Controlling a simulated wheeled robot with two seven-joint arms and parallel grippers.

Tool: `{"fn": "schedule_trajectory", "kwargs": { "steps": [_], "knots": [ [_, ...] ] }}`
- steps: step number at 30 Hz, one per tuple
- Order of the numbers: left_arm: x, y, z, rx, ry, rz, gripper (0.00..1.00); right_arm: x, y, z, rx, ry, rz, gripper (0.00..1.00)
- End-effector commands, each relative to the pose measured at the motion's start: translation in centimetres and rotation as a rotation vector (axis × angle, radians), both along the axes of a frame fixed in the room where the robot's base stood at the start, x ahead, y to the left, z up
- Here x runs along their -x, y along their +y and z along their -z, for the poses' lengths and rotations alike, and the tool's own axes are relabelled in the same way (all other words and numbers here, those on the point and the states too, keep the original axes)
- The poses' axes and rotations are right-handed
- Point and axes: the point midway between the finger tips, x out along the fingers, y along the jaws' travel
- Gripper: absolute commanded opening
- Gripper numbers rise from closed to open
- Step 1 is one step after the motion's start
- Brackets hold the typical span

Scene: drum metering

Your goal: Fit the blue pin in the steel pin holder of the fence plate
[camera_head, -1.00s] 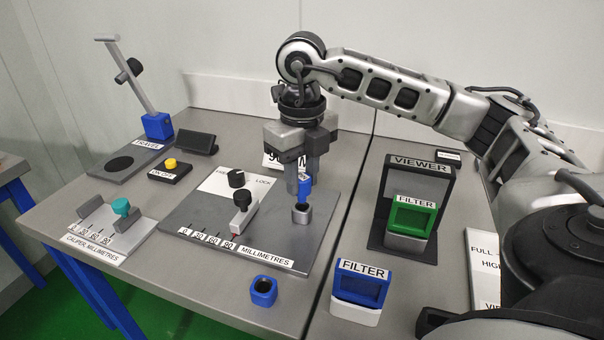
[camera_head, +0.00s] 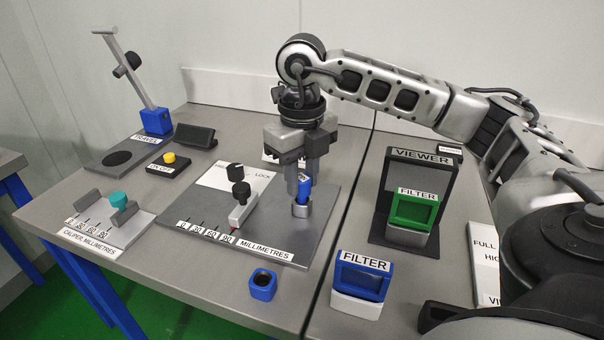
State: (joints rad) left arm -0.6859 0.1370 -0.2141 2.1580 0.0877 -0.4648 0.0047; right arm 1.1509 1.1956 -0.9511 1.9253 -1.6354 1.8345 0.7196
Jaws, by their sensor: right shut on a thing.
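The blue pin (camera_head: 304,188) is upright between the fingers of my right gripper (camera_head: 304,182), which points straight down and is shut on it. The pin's lower end meets the mouth of the steel pin holder (camera_head: 301,210), a short round socket at the right end of the grey fence plate (camera_head: 275,221). How deep the pin sits in the holder cannot be told, as its end is hidden. My left gripper does not show.
A fence block with a black knob (camera_head: 240,205) and a lock knob (camera_head: 235,171) stand left of the holder. A blue socket block (camera_head: 263,285) is in front. The viewer (camera_head: 418,185) with a green filter and a blue filter (camera_head: 361,280) stand right.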

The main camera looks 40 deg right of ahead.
Motion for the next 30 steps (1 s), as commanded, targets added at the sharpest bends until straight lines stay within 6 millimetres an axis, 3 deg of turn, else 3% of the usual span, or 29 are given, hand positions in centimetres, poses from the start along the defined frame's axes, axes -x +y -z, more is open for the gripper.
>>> {"fn": "schedule_trajectory", "kwargs": {
  "steps": [19,20,22,30],
  "knots": [
    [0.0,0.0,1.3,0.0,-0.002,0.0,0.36,0.0,0.0,1.7,-0.001,0.0,-0.001,0.0],
    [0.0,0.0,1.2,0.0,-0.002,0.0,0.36,0.0,0.0,1.6,-0.001,-0.001,-0.001,0.36],
    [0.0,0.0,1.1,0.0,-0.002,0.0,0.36,0.0,0.0,1.6,0.0,-0.001,-0.001,0.53],
    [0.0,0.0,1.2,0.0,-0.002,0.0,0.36,0.0,0.0,1.6,0.0,0.0,-0.001,0.53]
  ]
}}
